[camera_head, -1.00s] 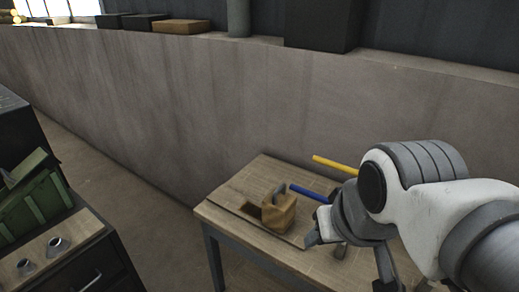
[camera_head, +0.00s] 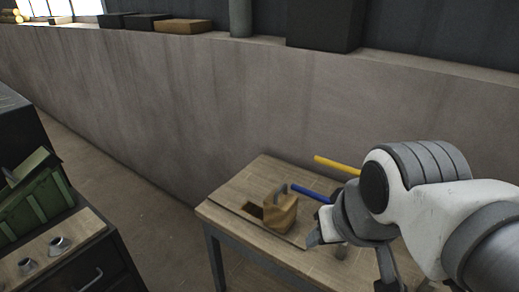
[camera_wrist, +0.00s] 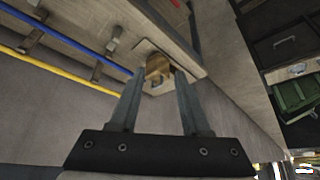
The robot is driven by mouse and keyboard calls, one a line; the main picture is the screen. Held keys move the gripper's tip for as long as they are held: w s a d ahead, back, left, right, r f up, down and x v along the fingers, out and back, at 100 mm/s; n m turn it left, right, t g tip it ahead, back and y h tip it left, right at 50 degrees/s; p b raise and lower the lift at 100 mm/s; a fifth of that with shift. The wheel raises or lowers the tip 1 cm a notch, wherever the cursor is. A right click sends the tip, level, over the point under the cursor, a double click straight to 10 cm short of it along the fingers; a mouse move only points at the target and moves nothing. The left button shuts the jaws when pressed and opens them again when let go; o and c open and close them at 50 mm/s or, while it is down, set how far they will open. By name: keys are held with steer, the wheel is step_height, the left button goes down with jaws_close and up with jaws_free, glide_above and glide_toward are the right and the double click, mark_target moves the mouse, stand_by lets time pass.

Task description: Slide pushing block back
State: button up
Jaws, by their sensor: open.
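In the wrist view the block (camera_wrist: 158,68) shows between the tips of my gripper (camera_wrist: 159,76). The two fingers stand apart, one on either side of the block in that picture. I cannot tell whether they touch it. In the head view my arm comes in from the right and its end is close to the block's right side.
A blue bar (camera_head: 312,193) and a yellow bar (camera_head: 337,163) run behind the block towards my arm. The wooden table (camera_head: 232,208) stands near a concrete wall (camera_head: 180,110). A dark cabinet with a green crate (camera_head: 40,200) and metal cones (camera_head: 58,244) is at the left.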

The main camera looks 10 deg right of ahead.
stand_by(0.4)
steer(key=n+t+h+b, duration=0.7)
steer(key=n+h, duration=0.5)
steer(key=n, duration=1.4)
glide_toward(282, 186)
steer(key=shift+t, duration=0.6)
steer(key=x, duration=0.3)
steer(key=f+x, duration=0.1)
steer(key=x, duration=0.6)
steer(key=shift+s+d+f+p, duration=0.1)
steer(key=shift+s+f+p, duration=0.05)
steer(key=shift+f+p, duration=0.2)
jaws_close()
